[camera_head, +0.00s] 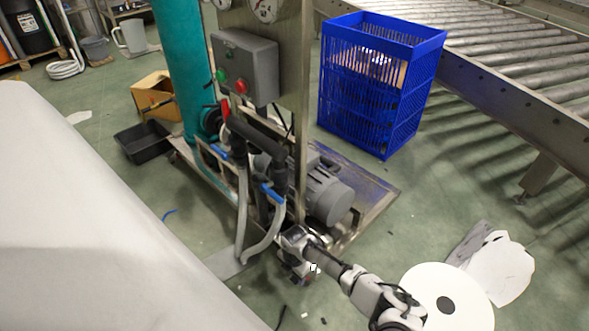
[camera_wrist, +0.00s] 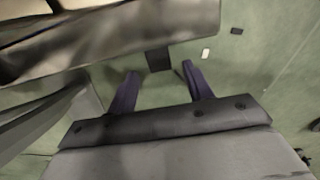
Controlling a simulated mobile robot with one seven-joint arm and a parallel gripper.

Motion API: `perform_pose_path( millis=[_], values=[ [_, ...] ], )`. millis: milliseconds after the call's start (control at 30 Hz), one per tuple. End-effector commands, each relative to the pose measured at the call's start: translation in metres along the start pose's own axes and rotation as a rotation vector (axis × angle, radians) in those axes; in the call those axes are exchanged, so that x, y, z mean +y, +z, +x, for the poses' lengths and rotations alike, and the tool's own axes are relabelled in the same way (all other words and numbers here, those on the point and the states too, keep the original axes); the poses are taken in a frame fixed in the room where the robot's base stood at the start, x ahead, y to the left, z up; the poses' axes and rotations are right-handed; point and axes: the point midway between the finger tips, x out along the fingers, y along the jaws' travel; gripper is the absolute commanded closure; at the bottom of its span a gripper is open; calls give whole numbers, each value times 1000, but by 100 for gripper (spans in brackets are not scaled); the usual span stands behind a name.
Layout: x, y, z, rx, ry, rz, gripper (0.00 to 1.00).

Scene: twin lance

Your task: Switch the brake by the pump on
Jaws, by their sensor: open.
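The pump (camera_head: 328,195), with a grey ribbed motor body, sits on a metal skid in the head view. A grey control box (camera_head: 245,68) with a red and a green button is mounted on a post above it. A red handle (camera_head: 225,108) shows on the dark pipework below the box. I cannot tell which part is the brake. My gripper (camera_head: 299,268) is low at the skid's front edge, below the pump. In the wrist view my gripper (camera_wrist: 160,84) is open, its two dark fingers apart with nothing held. A small dark square (camera_wrist: 158,60) shows beyond the fingertips.
A metal beam (camera_wrist: 120,38) crosses close above the fingers in the wrist view. Grey hoses (camera_head: 243,215) hang left of my gripper. A blue crate (camera_head: 372,105) stands behind the pump beside a roller conveyor (camera_head: 520,70). A white disc (camera_head: 465,295) lies at lower right.

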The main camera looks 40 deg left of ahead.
Motion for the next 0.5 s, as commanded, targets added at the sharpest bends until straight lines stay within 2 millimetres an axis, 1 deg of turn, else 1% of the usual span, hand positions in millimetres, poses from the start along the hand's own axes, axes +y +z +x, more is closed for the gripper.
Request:
perform_pose_path(
  millis=[33,167,500],
  values=[
    [0,0,8,0,-1,0,49],
    [0,0,17,0,1,0,49],
    [0,0,20,0,1,1,49]
  ],
)
